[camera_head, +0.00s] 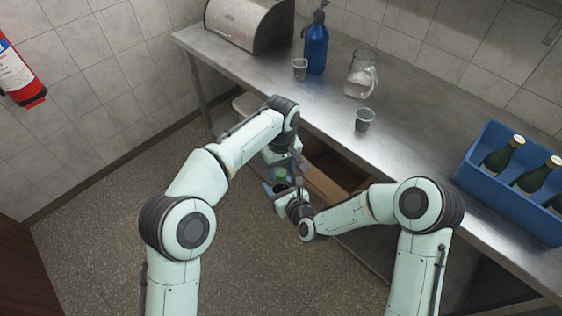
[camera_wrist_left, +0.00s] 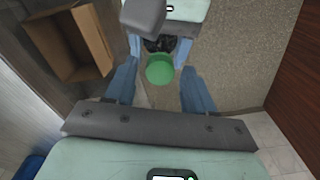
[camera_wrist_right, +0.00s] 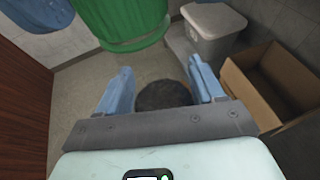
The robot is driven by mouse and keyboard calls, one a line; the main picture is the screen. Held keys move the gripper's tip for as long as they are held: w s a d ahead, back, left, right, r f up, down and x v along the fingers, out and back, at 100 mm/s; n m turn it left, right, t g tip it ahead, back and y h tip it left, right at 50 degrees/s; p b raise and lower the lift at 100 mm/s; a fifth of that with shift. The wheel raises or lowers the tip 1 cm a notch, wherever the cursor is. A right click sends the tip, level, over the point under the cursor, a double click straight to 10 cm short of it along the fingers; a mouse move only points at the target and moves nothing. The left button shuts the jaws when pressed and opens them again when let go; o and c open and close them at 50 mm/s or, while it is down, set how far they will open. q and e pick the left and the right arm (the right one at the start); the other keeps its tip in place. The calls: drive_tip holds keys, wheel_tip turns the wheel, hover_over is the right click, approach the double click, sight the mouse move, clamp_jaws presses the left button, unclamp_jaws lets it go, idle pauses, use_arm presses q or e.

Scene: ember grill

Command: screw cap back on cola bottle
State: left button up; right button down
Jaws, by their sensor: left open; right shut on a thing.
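The green cap (camera_wrist_left: 160,68) lies between the spread blue fingers of my left gripper (camera_wrist_left: 160,92). It also shows large, with a ridged side, at the top of the right wrist view (camera_wrist_right: 125,22). In the head view my left gripper (camera_head: 281,174) is open, just above my right gripper (camera_head: 281,189). My right gripper (camera_wrist_right: 163,85) is shut on the dark cola bottle (camera_wrist_right: 163,96), whose body is mostly hidden by fingers and cap. The cap is at the bottle's end; I cannot tell whether it is seated or threaded.
The steel counter (camera_head: 330,95) holds a blue siphon (camera_head: 315,45), a glass jug (camera_head: 362,75), two cups and a blue crate (camera_head: 510,205) of green bottles. A cardboard box (camera_wrist_left: 75,45) stands below, beside a grey bin (camera_wrist_right: 212,30). Floor at left is clear.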

use_arm(q)
drive_tip(key=shift+f, duration=0.1)
clamp_jaws()
drive_tip(key=m, duration=1.1)
drive_tip(key=shift+m, duration=0.3)
drive_tip(key=m, duration=0.3)
drive_tip(key=shift+o, duration=0.7)
unclamp_jaws()
